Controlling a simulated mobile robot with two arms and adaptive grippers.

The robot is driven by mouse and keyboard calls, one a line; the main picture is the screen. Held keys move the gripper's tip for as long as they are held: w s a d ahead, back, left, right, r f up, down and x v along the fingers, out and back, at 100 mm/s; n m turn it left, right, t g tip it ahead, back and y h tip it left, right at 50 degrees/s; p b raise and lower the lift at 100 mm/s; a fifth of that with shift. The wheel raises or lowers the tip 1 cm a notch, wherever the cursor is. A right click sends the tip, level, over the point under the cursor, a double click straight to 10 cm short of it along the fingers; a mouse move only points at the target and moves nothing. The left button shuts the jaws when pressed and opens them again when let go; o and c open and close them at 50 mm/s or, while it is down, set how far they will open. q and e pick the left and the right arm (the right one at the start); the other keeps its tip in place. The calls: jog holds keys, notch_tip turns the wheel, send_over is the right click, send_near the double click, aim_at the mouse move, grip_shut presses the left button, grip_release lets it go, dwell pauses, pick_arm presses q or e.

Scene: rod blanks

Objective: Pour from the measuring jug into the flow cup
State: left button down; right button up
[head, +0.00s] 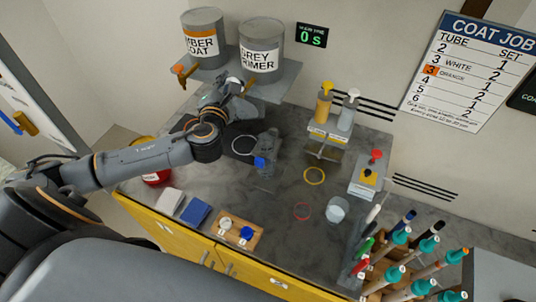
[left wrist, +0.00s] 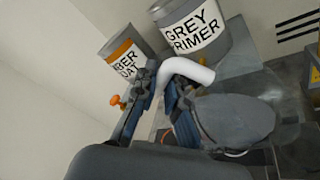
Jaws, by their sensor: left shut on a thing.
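My left gripper (head: 237,88) is in front of the grey primer can, below its label. In the left wrist view its dark fingers (left wrist: 160,103) are shut on the white curved handle (left wrist: 187,70) of what looks like the measuring jug. A broad grey round surface (left wrist: 238,120) shows beside the handle. I cannot tell if this is the jug's contents or wall. The jug is not clear in the head view. A pale translucent cup (head: 337,210) stands on the bench at the right. I cannot tell whether it is the flow cup.
The amber can (head: 204,40) and grey primer can (head: 261,48) stand on a shelf. A grey upright thing with blue (head: 266,152) stands mid-bench. Several teal-topped tubes (head: 396,272) crowd the right front.

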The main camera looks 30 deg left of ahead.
pick_arm(q)
jog(key=shift+d+r+m+t+p, duration=0.3)
jog(key=shift+d+m+p, duration=0.4)
jog(key=shift+p, duration=0.5)
dwell(2.7)
jog(key=shift+d+f+m+p, duration=0.1)
jog(key=shift+d+m+p, duration=0.1)
jog(key=shift+m+p, duration=0.1)
dwell(1.8)
jog(key=shift+d+m+t+p, duration=0.25)
jog(key=shift+m+t+p, duration=0.05)
jog(key=shift+p, duration=0.3)
dwell(1.4)
